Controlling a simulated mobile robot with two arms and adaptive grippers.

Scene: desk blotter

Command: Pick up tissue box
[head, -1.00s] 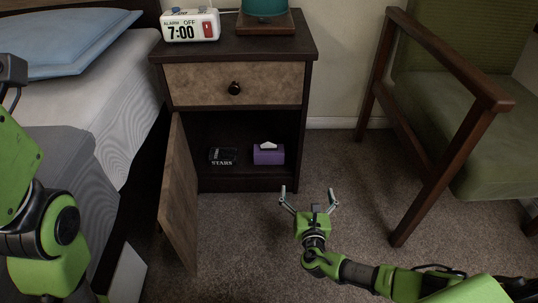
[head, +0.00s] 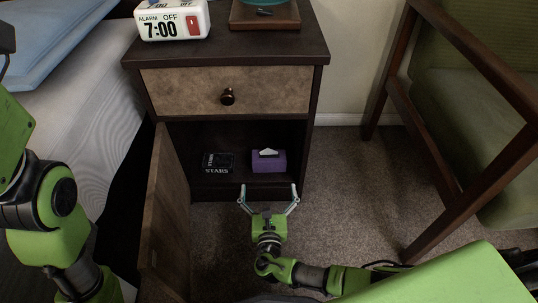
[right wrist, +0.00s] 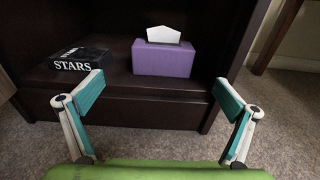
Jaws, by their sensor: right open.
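The purple tissue box (head: 268,162) with a white tissue on top sits on the lower shelf of the open nightstand. In the right wrist view the tissue box (right wrist: 163,58) stands upright beyond the fingers, a little right of centre. My right gripper (head: 268,194) is open and empty, in front of the nightstand's base and short of the box. Its spread fingers also show in the right wrist view (right wrist: 155,95). Neither finger touches the box. My left arm is at the left edge of the head view; its gripper is out of view.
A black book marked STARS (head: 218,163) lies left of the box on the shelf. The nightstand door (head: 167,215) hangs open on the left. The drawer (head: 228,92) above is shut. A green chair (head: 462,130) stands at the right. Carpet (head: 340,200) is clear between.

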